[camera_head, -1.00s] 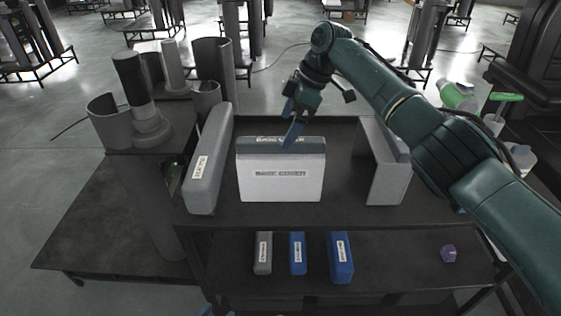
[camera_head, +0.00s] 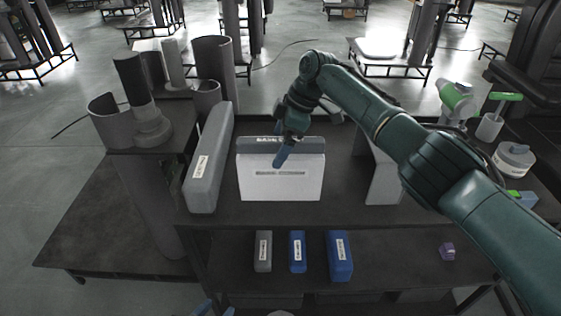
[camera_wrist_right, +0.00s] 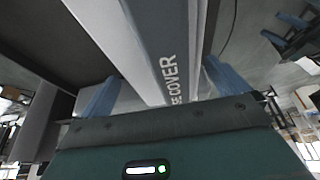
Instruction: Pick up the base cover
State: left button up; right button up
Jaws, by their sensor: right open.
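The base cover (camera_head: 308,146) is a dark grey slab labelled "BASE COVER". It stands upright at the back of the white box (camera_head: 280,188) on the dark table. My right gripper (camera_head: 290,142) is over its top edge from behind, one blue finger hanging at the front side. In the right wrist view, the open blue fingers (camera_wrist_right: 163,88) are on either side of the cover (camera_wrist_right: 150,40), with visible gaps, its lettering partly hidden by the gripper body. My left gripper (camera_head: 216,307) shows only as small blue tips at the bottom edge; its jaw state is unclear.
A tall grey box (camera_head: 208,165) stands left and a grey panel (camera_head: 383,175) right on the table (camera_head: 345,213). The lower shelf holds a grey block (camera_head: 263,251), two blue blocks (camera_head: 340,257) and a purple piece (camera_head: 447,251). Grey cylindrical parts (camera_head: 150,125) stand far left.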

jog(key=shift+f, duration=0.15)
